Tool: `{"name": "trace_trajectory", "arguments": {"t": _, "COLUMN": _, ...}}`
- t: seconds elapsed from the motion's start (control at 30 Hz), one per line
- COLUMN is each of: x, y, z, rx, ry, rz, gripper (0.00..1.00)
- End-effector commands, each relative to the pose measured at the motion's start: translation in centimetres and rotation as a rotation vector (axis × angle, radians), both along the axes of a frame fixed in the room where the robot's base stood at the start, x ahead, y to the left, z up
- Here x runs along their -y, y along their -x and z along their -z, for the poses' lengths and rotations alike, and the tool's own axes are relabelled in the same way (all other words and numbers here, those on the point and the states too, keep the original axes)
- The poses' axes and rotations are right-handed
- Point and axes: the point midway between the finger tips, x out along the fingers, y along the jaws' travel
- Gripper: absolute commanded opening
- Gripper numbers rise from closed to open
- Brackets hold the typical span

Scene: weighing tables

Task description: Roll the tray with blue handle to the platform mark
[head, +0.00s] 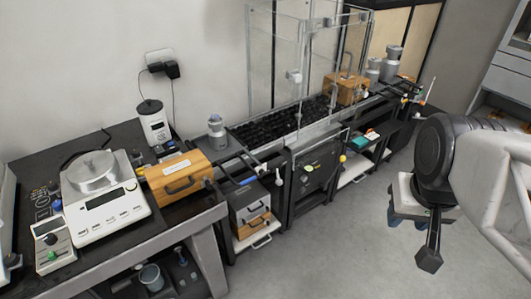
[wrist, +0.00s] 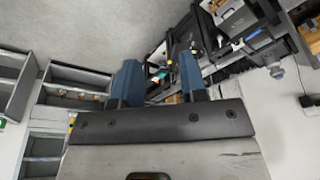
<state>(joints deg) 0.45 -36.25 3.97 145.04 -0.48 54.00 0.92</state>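A small blue handle (head: 247,181) shows in the head view on the dark rail section between the left bench and the clear-walled enclosure. The tray it belongs to is too small and crowded to outline. I cannot make out a platform mark. My gripper (wrist: 160,62) shows in the wrist view as two blue fingers standing well apart, with nothing between them. In the head view my arm hangs at the right over open floor, well away from the blue handle.
A white balance (head: 103,208) and an orange case (head: 179,178) stand on the left bench. A clear enclosure (head: 290,60) rises over a black roller conveyor (head: 285,118). A wooden box (head: 346,88) sits further along. The grey floor in front is clear.

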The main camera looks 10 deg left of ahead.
Motion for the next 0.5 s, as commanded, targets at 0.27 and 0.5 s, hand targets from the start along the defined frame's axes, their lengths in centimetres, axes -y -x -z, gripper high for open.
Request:
{"name": "trace_trajectory", "arguments": {"t": 0.27, "x": -1.5, "y": -1.5, "z": 0.8, "rx": -0.047, "ry": -0.064, "rz": -0.024, "gripper": 0.39}}
{"name": "trace_trajectory", "arguments": {"t": 0.5, "x": -5.0, "y": -5.0, "z": 2.4, "rx": -0.138, "ry": -0.218, "rz": -0.074, "gripper": 0.39}}
